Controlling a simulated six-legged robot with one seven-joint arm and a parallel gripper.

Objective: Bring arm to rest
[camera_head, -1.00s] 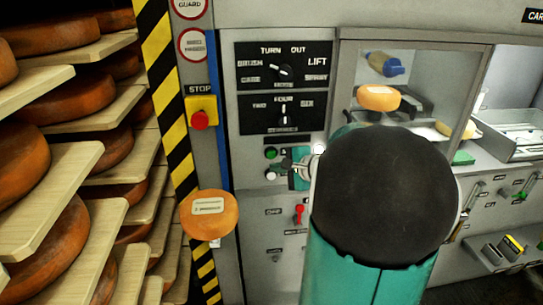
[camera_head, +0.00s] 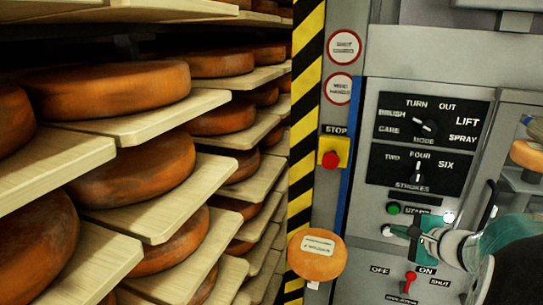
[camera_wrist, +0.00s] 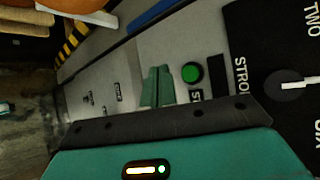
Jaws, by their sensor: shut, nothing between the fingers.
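My gripper (camera_head: 410,234) is in front of the machine's control panel in the head view, at the lower right, close to the green start button (camera_head: 393,208). In the wrist view my gripper (camera_wrist: 158,72) shows as two green fingers close together, shut and empty, just left of the same green button (camera_wrist: 192,72). Whether the fingers touch the panel is hard to tell. My arm fills the lower right corner of the head view.
Shelves (camera_head: 160,105) with several orange cheese wheels (camera_head: 110,90) fill the left side. A striped post (camera_head: 306,130), a red stop button (camera_head: 331,159) and an orange labelled disc (camera_head: 316,255) stand between shelves and panel. A red switch (camera_head: 409,281) sits below my gripper.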

